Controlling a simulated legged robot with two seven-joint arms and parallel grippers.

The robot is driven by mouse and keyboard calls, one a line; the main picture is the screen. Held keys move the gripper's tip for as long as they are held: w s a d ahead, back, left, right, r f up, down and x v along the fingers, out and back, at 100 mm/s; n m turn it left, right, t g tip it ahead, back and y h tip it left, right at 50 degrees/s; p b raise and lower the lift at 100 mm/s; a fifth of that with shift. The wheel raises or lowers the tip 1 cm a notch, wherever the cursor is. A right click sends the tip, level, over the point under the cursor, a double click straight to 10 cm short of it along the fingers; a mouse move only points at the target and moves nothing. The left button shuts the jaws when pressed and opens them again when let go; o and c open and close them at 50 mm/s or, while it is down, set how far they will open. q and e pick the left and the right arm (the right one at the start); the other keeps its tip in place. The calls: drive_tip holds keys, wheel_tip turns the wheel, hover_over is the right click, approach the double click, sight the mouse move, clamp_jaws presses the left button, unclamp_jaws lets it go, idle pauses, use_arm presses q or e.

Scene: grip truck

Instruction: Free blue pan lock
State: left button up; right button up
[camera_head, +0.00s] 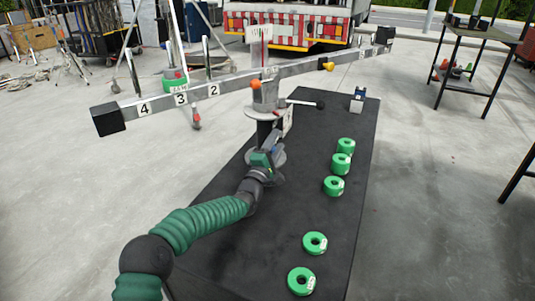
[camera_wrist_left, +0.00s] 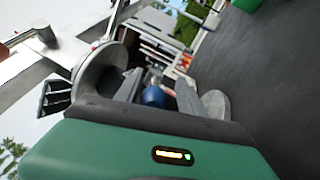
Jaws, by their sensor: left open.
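The blue pan lock (camera_wrist_left: 153,97) shows in the left wrist view as a round blue knob between the two grey fingers of my left gripper (camera_wrist_left: 158,88). I cannot tell if the fingers touch it. The fingers are apart. In the head view my left gripper (camera_head: 271,150) is at the post below the numbered beam (camera_head: 210,90), and it mostly hides the knob there. The grey pan head (camera_head: 266,98) carries the beam, with an orange knob (camera_head: 256,84) on its side. My right gripper is not in view.
Several green rings (camera_head: 333,186) lie on the right side of the black platform (camera_head: 240,225). A small blue and grey item (camera_head: 358,94) stands at its far corner. A lever with a black end (camera_head: 320,104) sticks out right of the head. A yellow knob (camera_head: 328,66) is on the beam.

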use_arm(q)
drive_tip(key=r+p+v, duration=0.1)
drive_tip(key=v, duration=0.3)
drive_tip(key=r+p+v, duration=0.1)
drive_tip(key=p+v, duration=0.1)
drive_tip(key=v, duration=0.2)
drive_tip(key=r+p+v, duration=0.1)
drive_tip(key=v, duration=0.3)
drive_tip(key=shift+s+a+f+p, duration=0.15)
drive_tip(key=shift+s+a+p, duration=0.15)
drive_tip(key=shift+s, duration=0.3)
drive_tip(key=shift+s+a+f, duration=0.1)
drive_tip(key=shift+s+f, duration=0.05)
drive_tip(key=shift+s, duration=0.3)
